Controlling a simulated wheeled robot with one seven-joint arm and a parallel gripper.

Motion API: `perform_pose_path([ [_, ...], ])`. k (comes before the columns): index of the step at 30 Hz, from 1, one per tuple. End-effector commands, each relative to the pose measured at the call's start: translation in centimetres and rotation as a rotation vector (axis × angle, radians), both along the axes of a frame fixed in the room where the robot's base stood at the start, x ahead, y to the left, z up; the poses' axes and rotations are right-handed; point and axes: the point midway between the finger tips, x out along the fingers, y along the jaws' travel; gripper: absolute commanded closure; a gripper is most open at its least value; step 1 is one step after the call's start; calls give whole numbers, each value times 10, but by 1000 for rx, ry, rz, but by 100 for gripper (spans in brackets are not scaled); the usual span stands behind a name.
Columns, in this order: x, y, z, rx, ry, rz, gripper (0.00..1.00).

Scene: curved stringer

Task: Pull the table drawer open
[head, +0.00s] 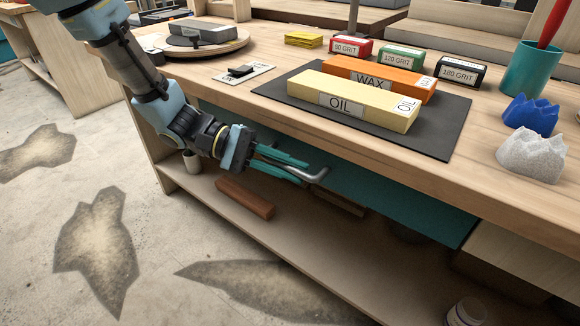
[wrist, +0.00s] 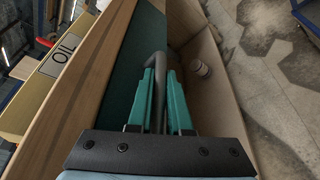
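The table drawer has a teal front (head: 400,201) below the wooden tabletop and looks closed. It also shows in the wrist view (wrist: 138,55) as a dark teal panel. Its grey bar handle (head: 316,175) sticks out from the front. My gripper (head: 283,164) has its teal fingers on either side of the handle. In the wrist view the bent handle (wrist: 157,70) runs between the two fingers (wrist: 161,95) with little or no gap, so the gripper looks shut on it. The far part of the handle is partly hidden by the fingers.
The tabletop (head: 510,195) overhangs above my gripper, with oil (head: 345,95) and wax (head: 385,75) blocks on a dark mat. A lower shelf (head: 290,235) holds a brown block (head: 245,197) and a cup (head: 192,161). The floor (head: 130,165) in front is clear.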

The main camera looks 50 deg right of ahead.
Motion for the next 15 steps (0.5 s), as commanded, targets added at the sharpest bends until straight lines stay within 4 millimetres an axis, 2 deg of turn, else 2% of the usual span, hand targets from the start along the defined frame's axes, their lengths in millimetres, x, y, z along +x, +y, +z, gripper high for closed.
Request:
perform_pose_path([
  [1,0,0,0,0,0,0,90],
  [4,0,0,0,0,0,0,100],
  [15,0,0,0,0,-1,0,100],
])
